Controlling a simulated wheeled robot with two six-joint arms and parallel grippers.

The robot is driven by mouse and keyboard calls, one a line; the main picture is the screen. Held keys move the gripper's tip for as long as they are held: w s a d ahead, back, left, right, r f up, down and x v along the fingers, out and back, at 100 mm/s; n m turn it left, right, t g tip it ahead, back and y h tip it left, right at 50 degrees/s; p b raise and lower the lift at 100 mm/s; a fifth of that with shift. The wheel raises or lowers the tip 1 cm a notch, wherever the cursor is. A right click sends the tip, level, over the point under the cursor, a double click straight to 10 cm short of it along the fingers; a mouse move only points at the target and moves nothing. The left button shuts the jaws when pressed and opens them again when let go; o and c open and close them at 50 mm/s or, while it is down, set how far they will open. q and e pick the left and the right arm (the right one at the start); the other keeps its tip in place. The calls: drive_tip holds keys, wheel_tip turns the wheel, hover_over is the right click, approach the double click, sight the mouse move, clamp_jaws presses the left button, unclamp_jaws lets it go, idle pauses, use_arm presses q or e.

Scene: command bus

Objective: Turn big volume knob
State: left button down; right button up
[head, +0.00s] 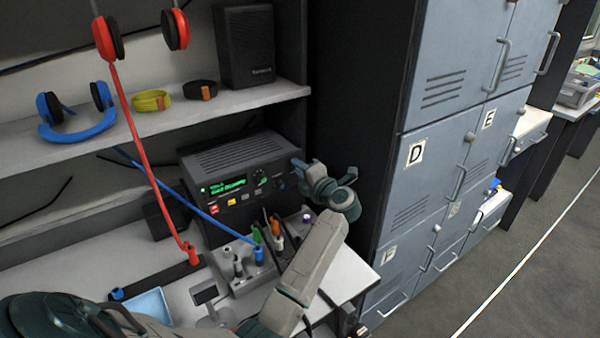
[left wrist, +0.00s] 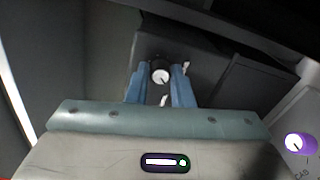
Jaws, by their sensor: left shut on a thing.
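The radio (head: 240,160) is a dark box with a green lit display, coloured buttons and knobs, standing under the shelf. My left gripper (head: 299,167) is at the right end of its front. In the left wrist view, the blue fingers of my left gripper (left wrist: 160,88) are either side of a round dark knob with a pale face (left wrist: 160,76), shut on it. A small mark shows on the knob's face. In the head view this knob is hidden by the gripper. My right gripper is not in view.
Blue (head: 75,128) and red (head: 108,38) headphones are at the left. Grey lockers (head: 432,185) stand close on the right.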

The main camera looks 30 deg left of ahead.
use_arm(q)
drive_tip(key=shift+f, duration=0.15)
drive_tip(key=c, duration=1.3)
unclamp_jaws()
drive_tip(key=shift+s, duration=0.1)
drive_tip(key=shift+d, duration=0.1)
drive_tip(key=b+v, duration=0.3)
drive_tip(key=v, duration=0.7)
drive_tip(key=shift+s+d, duration=0.1)
drive_tip(key=shift+d, duration=0.25)
